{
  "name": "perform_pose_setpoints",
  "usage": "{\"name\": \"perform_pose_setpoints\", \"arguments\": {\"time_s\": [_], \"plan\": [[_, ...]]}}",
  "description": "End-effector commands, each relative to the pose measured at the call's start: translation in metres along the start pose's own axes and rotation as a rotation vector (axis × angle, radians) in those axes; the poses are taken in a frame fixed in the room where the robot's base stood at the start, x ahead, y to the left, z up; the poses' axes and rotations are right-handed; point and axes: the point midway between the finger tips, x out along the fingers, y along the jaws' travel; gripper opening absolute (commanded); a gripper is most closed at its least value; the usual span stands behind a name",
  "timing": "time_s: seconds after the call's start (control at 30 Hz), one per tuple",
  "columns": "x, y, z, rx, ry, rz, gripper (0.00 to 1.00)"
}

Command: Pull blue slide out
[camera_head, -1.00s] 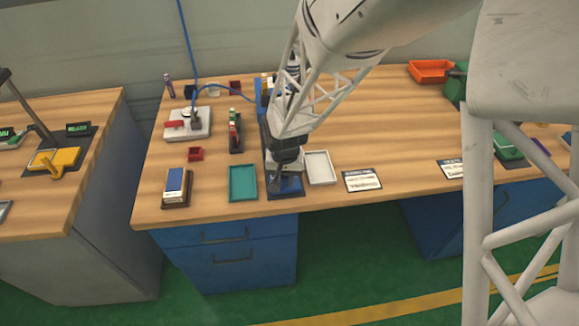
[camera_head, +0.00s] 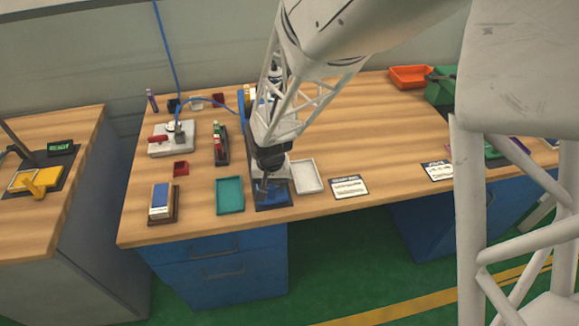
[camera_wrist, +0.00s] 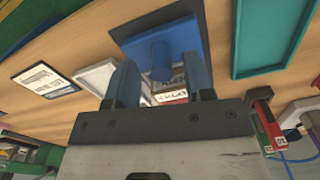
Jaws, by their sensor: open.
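The blue slide (camera_head: 275,197) lies at the front edge of the wooden bench, on a dark base. In the wrist view, the slide's flat blue plate (camera_wrist: 188,36) carries an upright rounded blue handle (camera_wrist: 160,62). My gripper (camera_head: 263,188) points down over the slide in the head view and hides part of it. In the wrist view, my gripper (camera_wrist: 158,72) is open, with its two fingers on either side of the handle and visible gaps. A white printed label (camera_wrist: 170,92) shows behind the handle, partly hidden by the gripper.
A teal tray (camera_head: 230,196) stands just left of the slide and a white tray (camera_head: 307,177) just right. A printed card (camera_head: 349,187) lies farther right. A red-and-green device (camera_head: 220,145) stands behind the teal tray. The bench middle right is mostly clear.

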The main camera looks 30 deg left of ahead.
Motion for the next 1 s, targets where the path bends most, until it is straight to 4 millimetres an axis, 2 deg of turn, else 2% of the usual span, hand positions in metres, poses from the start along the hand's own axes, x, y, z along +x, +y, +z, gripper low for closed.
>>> {"name": "perform_pose_setpoints", "arguments": {"time_s": [0.5,0.7,1.0], "plan": [[-0.058,0.0,0.0,-0.001,0.001,-0.001,0.48],[-0.065,-0.001,0.0,-0.001,0.001,0.0,0.48],[-0.064,0.0,0.0,-0.001,0.0,0.0,0.48]]}}
